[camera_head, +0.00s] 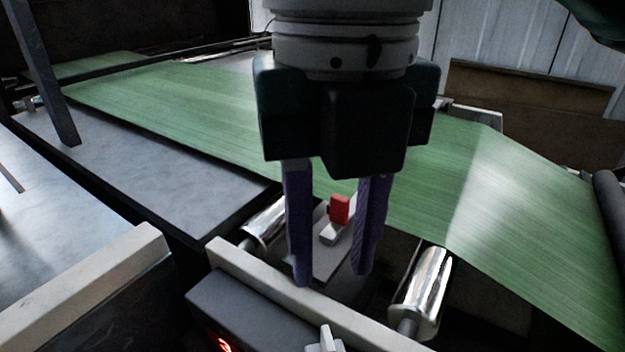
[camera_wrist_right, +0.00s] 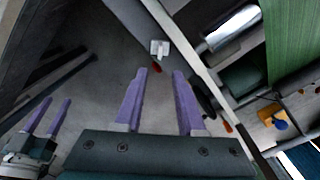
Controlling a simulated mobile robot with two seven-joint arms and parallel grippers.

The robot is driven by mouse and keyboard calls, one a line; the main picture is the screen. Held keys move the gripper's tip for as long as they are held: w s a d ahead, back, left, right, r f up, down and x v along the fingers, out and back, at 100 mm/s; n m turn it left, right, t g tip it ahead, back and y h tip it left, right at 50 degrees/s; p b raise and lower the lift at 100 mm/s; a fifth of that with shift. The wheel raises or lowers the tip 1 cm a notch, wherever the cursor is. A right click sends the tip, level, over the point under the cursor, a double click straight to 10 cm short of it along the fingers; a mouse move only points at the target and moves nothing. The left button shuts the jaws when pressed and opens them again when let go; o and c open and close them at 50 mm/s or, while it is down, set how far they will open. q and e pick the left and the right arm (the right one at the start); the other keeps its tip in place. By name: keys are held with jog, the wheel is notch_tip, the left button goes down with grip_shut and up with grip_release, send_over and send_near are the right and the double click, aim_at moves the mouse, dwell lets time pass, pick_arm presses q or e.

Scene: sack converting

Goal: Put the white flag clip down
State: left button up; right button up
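My right gripper (camera_head: 333,278) is open, its two purple fingers pointing down with a clear gap between them. It also shows in the right wrist view (camera_wrist_right: 160,72), with nothing between the fingers. A small white piece, which looks like the flag clip (camera_wrist_right: 159,48), is just beyond the fingertips, by the edge of a pale rail, apart from both fingers. A white piece at the bottom of the head view (camera_head: 327,341), partly cut off, appears to be the same clip. My left gripper (camera_wrist_right: 52,106) shows at lower left in the wrist view, fingers apart and empty.
A dark box with a red display (camera_head: 222,342) sits beside the pale rail (camera_head: 290,292). A red block (camera_head: 340,209) on a white part shows behind my right fingers. Shiny rollers (camera_head: 425,290) and a wide green sheet (camera_head: 180,95) lie beyond.

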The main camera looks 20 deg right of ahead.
jog(key=s+a+f+m+t+y, duration=0.2)
jog(key=s+a+f+m+y, duration=0.35)
jog(key=m, duration=0.85)
jog(key=s+d+f+m+h, duration=0.2)
jog(key=s+d+m, duration=0.1)
jog(key=d+m, duration=0.4)
jog(key=s+d+f+m+t+h, duration=0.1)
jog(key=s+d+f+m+h, duration=0.2)
jog(key=d+m, duration=0.5)
jog(key=m, duration=0.3)
jog(key=shift+s+f+m+t, duration=0.2)
jog(key=shift+s+m+t, duration=0.1)
jog(key=shift+s+m, duration=0.1)
jog(key=shift+a, duration=0.1)
